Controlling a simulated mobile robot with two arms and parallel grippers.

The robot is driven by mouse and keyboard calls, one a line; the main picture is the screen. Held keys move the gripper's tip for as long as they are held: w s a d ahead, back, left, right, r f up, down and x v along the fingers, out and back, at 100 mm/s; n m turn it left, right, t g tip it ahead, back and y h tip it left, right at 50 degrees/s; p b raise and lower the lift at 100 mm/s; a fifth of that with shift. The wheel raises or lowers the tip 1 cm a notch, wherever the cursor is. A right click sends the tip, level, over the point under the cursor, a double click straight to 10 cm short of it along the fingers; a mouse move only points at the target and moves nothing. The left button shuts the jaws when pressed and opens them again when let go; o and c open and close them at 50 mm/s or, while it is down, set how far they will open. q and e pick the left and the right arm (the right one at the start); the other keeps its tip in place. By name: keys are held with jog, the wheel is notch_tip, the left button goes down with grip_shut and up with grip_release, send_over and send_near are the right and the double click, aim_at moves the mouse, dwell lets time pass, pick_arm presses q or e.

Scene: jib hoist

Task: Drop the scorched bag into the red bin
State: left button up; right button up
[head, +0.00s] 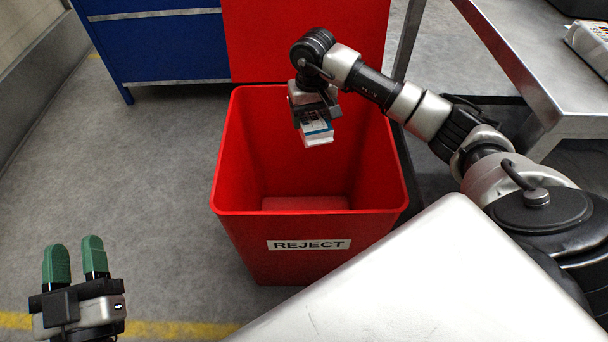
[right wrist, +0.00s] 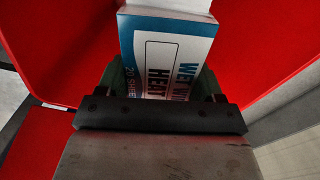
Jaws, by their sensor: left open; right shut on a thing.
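The red bin (head: 255,240) stands open on the floor at the middle of the head view, with a REJECT label on its front. My right gripper (head: 313,120) is above the bin's opening, shut on a small white and blue bag (head: 318,138). The bag also shows in the right wrist view (right wrist: 165,50), with printed text including HEAT and SHEE. No scorch mark shows on its visible face. The bin's red walls surround it in that view. My left gripper (head: 76,258) is open and empty at the lower left, over the floor.
A blue cabinet (head: 160,45) and a red panel (head: 305,40) stand behind the bin. A metal table (head: 530,70) at the upper right carries a white pack (head: 590,45). Grey floor (head: 150,190) left of the bin is clear.

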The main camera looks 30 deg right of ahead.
notch_tip(320, 180, down, 2)
jog(key=shift+f+b, duration=0.2)
jog(key=shift+b, duration=0.45)
pick_arm(q)
jog(key=shift+s+r+t+h, duration=0.25)
jog(key=shift+s+r+t, duration=0.25)
jog(key=shift+r+t, duration=0.3)
jog(key=shift+s+r+t+h, duration=0.3)
jog(key=shift+s+r+t, duration=0.2)
jog(key=shift+r+t, duration=0.3)
jog(key=shift+s+r+t+h, duration=0.25)
jog(key=shift+s+r+t, duration=0.25)
jog(key=shift+r+t, duration=0.3)
pick_arm(e)
jog(key=shift+f, duration=0.2)
pick_arm(q)
jog(key=shift+h, duration=0.3)
pick_arm(e)
jog(key=o, duration=1)
